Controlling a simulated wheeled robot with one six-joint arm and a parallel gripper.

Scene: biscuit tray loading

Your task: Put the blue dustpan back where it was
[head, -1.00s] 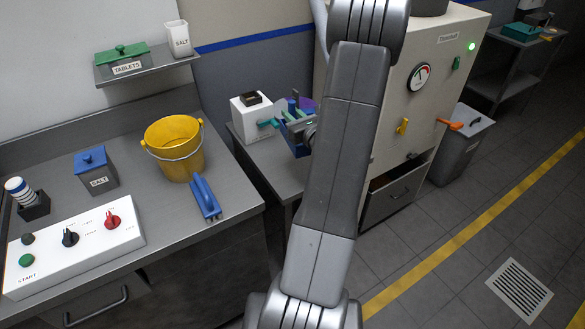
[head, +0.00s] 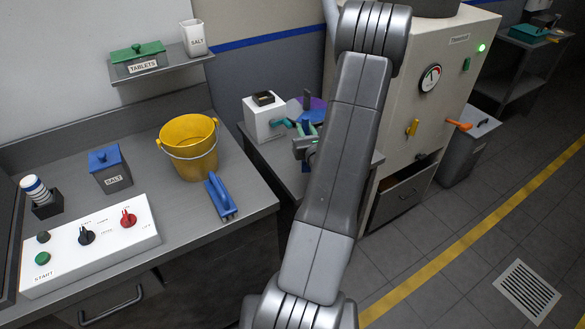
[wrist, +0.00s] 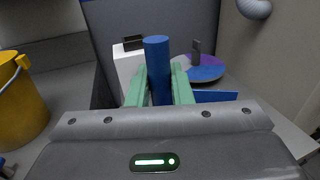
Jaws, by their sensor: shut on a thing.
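My gripper (wrist: 158,88), with two green fingers, is shut on a blue upright cylinder, which looks like the handle of the blue dustpan (wrist: 157,65). A flat blue part shows low to the right of the fingers in the wrist view; the rest is hidden behind the gripper. In the head view my gripper (head: 306,143) is partly hidden by my own arm, near the small side table beside the white box. The dustpan is hardly visible there.
A white box (head: 262,117) and a blue-purple disc (head: 318,107) are at the side table's back.

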